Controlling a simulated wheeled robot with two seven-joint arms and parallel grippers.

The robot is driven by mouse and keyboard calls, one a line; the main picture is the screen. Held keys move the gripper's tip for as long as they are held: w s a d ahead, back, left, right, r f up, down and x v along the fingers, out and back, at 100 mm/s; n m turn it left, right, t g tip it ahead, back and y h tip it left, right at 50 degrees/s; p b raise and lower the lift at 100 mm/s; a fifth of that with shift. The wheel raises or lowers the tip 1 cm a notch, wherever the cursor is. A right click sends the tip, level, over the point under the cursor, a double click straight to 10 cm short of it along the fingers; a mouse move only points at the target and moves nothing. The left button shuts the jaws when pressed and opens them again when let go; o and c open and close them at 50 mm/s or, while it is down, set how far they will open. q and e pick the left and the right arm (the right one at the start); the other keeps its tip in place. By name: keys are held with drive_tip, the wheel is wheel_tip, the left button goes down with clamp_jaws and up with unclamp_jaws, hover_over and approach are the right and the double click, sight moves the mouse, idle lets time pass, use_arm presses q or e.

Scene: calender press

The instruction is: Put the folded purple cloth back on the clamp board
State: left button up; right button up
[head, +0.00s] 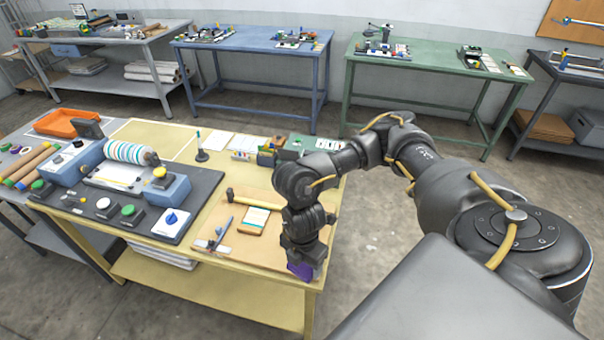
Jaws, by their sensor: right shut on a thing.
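My right gripper (301,262) points down at the front right corner of the yellow table. It is shut on the folded purple cloth (300,271), of which only a small purple part shows below the jaws. The cloth is at the right front edge of a tan board (255,253) lying on the table; I cannot tell whether it touches the board. This board looks like the clamp board, but its clamp is not clear, and my arm hides its right part. My left gripper is not in view.
On the board lie a yellow-handled tool (250,200), a blue tool (223,232) and a small framed card (252,221). The calender press (128,152) with its striped roller stands to the left, its knobs in front. Open floor lies right of the table (205,288).

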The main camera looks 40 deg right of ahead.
drive_tip(key=w+d+f, duration=0.2)
drive_tip(key=w+d+f+b, duration=0.1)
drive_tip(key=w+d+f, duration=0.1)
drive_tip(key=w+f, duration=0.1)
drive_tip(key=w+d+f+b, duration=0.1)
drive_tip(key=w+d+f, duration=0.1)
drive_tip(key=shift+w+d+f, duration=0.15)
drive_tip(key=shift+w+f, duration=0.2)
drive_tip(key=shift+f, duration=0.05)
drive_tip(key=shift+w+d+f, duration=0.1)
drive_tip(key=shift+f, duration=0.65)
drive_tip(key=shift+w+d+f, duration=0.1)
drive_tip(key=shift+f, duration=0.95)
drive_tip(key=shift+f, duration=0.15)
drive_tip(key=o, duration=0.9)
drive_tip(key=shift+o, duration=0.2)
